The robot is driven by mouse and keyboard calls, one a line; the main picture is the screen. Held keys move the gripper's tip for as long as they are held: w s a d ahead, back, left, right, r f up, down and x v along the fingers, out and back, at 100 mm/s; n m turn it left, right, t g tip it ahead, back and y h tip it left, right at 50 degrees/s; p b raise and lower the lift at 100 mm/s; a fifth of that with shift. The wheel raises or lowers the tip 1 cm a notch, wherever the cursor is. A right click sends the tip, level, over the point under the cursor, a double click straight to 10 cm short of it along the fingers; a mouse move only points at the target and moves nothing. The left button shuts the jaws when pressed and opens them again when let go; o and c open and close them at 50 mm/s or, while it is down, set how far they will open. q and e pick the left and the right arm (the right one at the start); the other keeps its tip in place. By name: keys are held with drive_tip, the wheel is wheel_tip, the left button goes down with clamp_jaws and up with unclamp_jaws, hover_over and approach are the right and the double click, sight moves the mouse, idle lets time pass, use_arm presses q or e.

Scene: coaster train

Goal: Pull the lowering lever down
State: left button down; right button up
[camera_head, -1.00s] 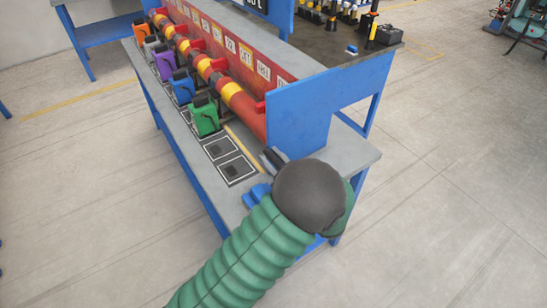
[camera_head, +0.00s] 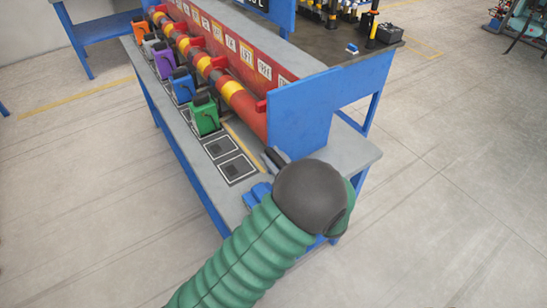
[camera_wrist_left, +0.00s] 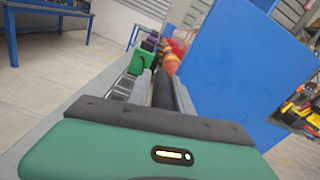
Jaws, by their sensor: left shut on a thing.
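My left gripper (camera_head: 276,158) is at the near end of the grey-topped bench, beside the blue end panel. The dark wrist hides most of it in the head view. In the left wrist view its two grey fingers (camera_wrist_left: 162,92) lie on either side of a dark, rod-like handle (camera_wrist_left: 163,88), and it is shut on this handle, which appears to be the lowering lever. The lever's lower part and its angle are hidden. A blue part (camera_head: 257,194) shows just left of my wrist; I cannot tell whether it belongs to the lever. My right gripper is in neither view.
The blue end panel (camera_head: 298,112) stands close right of the gripper. Coaster cars, the nearest green (camera_head: 205,117), line the bench (camera_head: 345,150) beside a red and yellow tube (camera_head: 240,101). Two empty framed pads (camera_head: 236,168) lie nearer. Open floor surrounds the bench.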

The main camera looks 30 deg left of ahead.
use_arm(q)
drive_tip(key=shift+d+f, duration=0.2)
drive_tip(key=shift+f, duration=0.05)
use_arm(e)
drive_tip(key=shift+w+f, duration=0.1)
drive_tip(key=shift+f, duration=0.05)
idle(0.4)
